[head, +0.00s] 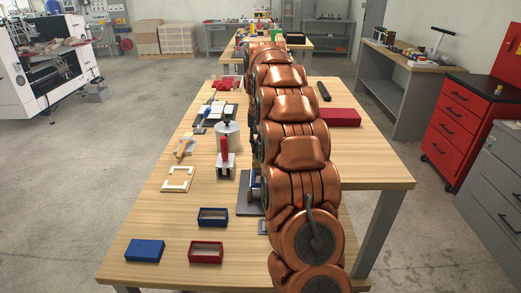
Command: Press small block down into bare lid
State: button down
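My copper arm runs from the near edge up the middle of the bench and hides what lies behind it. My gripper cannot be made out. A blue open-topped box or lid (213,223) and a red one with a pale inside (206,259) sit at the front of the bench, apart from each other. A blue closed-looking box or lid (145,251) lies to their left. I cannot tell which of these is the bare lid. No small block can be clearly identified; a small blue and metal part shows beside my arm above a dark grey plate (244,206).
The wooden bench (165,222) also holds a cream frame (178,179), a red-handled tool (225,160), a grey cylinder (228,137) and a brush-like tool (185,148). A red box (340,117) lies right of my arm.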

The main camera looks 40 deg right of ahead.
jog(key=shift+d+f+b, duration=0.15)
jog(key=shift+f+b, duration=0.7)
jog(key=shift+f, duration=1.5)
jog(key=shift+s, duration=0.15)
jog(key=shift+f+b, duration=1.25)
jog(key=shift+f, duration=1)
dwell(1.3)
